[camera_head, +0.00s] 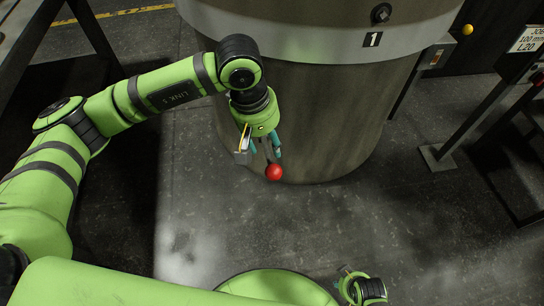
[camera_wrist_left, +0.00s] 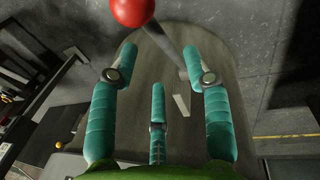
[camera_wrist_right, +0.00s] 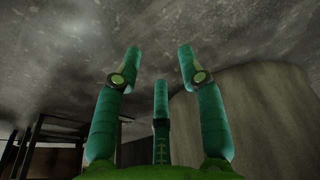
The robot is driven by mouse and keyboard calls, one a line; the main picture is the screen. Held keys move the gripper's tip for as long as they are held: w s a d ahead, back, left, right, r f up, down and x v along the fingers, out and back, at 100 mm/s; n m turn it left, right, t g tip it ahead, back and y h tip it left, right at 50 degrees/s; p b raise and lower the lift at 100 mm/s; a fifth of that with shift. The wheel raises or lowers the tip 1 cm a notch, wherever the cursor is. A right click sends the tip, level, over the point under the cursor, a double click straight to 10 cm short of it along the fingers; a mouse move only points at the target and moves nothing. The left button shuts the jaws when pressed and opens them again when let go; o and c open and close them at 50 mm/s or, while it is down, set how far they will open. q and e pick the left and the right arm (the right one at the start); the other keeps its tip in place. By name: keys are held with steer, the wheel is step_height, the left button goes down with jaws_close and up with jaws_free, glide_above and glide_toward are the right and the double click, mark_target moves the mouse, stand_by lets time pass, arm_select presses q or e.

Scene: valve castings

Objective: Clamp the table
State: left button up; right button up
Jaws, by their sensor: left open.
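The table (camera_head: 320,45) is a large round body with a pale metal rim on a broad drum-shaped base (camera_head: 325,120). A lever with a red ball knob (camera_head: 274,172) sticks out low at the front of the base. In the left wrist view the red knob (camera_wrist_left: 133,10) is at the top edge, and its grey shaft (camera_wrist_left: 170,42) runs down toward the right fingertip. My left gripper (camera_head: 265,152) is open beside the lever; whether it touches the shaft cannot be told. My right gripper (camera_head: 355,280) is low at the front; its fingers (camera_wrist_right: 160,58) are apart and empty.
A "1" label (camera_head: 372,39) and a dark bolt (camera_head: 381,13) are on the rim. A yellow ball (camera_head: 468,29), a post foot (camera_head: 437,157) and a white sign (camera_head: 527,40) stand at the right. A dark frame (camera_head: 25,45) is at the left. The front floor is clear.

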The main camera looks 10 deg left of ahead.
mark_target(271, 156)
arm_select(q)
steer(key=shift+w+d+f, duration=0.1)
steer(key=shift+d+f, duration=0.1)
steer(key=shift+f, duration=1)
steer(key=shift+d+f, duration=0.2)
steer(key=shift+f, duration=0.95)
steer(key=shift+w+d+f, duration=0.1)
steer(key=shift+d+f, duration=0.1)
steer(key=shift+f, duration=1)
jaws_close()
